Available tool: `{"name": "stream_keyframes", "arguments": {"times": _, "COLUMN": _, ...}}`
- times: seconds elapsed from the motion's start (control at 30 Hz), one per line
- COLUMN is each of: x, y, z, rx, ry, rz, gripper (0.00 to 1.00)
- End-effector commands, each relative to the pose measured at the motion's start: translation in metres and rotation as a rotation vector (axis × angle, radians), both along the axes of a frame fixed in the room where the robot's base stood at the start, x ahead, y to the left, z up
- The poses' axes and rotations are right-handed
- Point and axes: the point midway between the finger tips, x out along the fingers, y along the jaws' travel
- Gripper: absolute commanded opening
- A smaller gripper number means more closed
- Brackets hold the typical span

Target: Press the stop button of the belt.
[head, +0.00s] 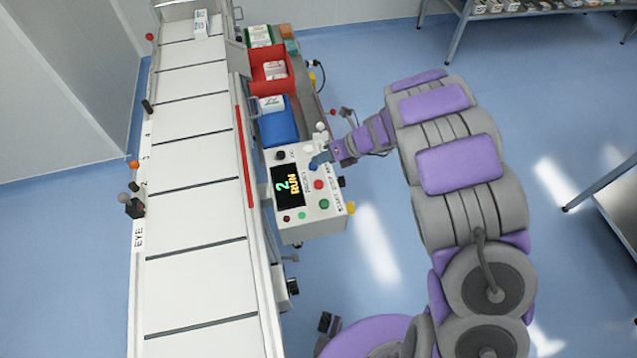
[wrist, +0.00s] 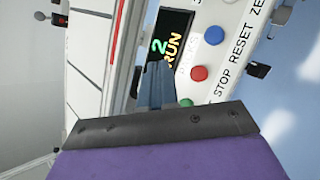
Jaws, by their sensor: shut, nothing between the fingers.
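The control box (head: 300,225) stands beside the belt (head: 190,140), and its display (head: 287,186) reads "2 RUN". The red button (head: 318,184) sits right of the display, with a green button (head: 324,204) below it. In the wrist view, the red button (wrist: 199,73) lies by the label STOP and a blue button (wrist: 214,35) by RESET. My gripper (head: 319,161) is shut and empty over the box's upper right, above the red button in the picture. In the wrist view its fingertips (wrist: 158,68) overlap the display's edge, left of the red button. Contact cannot be told.
Blue (head: 279,123) and red (head: 272,70) bins stand beyond the box along the belt. A shelf (head: 540,12) stands at the back right. Open blue floor lies right of the box.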

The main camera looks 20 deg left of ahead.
Motion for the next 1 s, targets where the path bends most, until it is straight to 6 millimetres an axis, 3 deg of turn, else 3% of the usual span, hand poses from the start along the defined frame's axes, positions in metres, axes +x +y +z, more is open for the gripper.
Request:
{"name": "stream_keyframes", "arguments": {"times": 0.57, "x": 0.0, "y": -0.002, "z": -0.062, "rx": 0.001, "ry": -0.001, "rz": 0.0, "gripper": 0.0}}
{"name": "stream_keyframes", "arguments": {"times": 0.8, "x": 0.0, "y": 0.0, "z": -0.079, "rx": 0.003, "ry": 0.002, "rz": -0.001, "gripper": 0.0}}
{"name": "stream_keyframes", "arguments": {"times": 1.0, "x": 0.0, "y": -0.001, "z": -0.083, "rx": 0.001, "ry": 0.0, "rz": -0.001, "gripper": 0.0}}
